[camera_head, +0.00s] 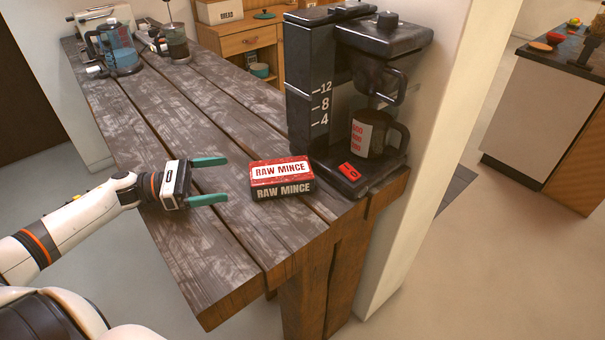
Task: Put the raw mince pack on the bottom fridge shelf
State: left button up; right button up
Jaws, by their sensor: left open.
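The raw mince pack (282,178) is a small red and dark box with white "RAW MINCE" labels. It lies on the wooden table (215,266) near its front right end. My left gripper (209,181) is open and empty, with two green fingers pointing right toward the pack. It is a short way left of the pack, apart from it. No fridge or fridge shelf can be made out in this view. My right gripper is not in view.
A black coffee machine (302,100) with a mug (371,134) stands close to the pack's right. A kettle (117,50) and a glass press (176,42) stand at the table's far end. A wall edge (432,130) borders the table's right. Open floor (480,265) lies beyond.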

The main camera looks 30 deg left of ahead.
aim_at(269, 171)
pick_arm(q)
jog(key=shift+w+d, duration=0.3)
jog(key=shift+d, duration=0.1)
jog(key=p+x, duration=0.1)
jog(key=x, duration=0.4)
jog(key=shift+r, duration=0.1)
jog(key=shift+w+d+p, duration=0.3)
jog(key=shift+d+p, duration=0.05)
jog(key=shift+d, duration=0.1)
jog(key=shift+w+d, duration=0.2)
jog(key=shift+d, duration=0.05)
jog(key=p+x, duration=0.2)
jog(key=x, duration=0.2)
jog(key=shift+w+d, duration=0.25)
jog(key=c, duration=1.4)
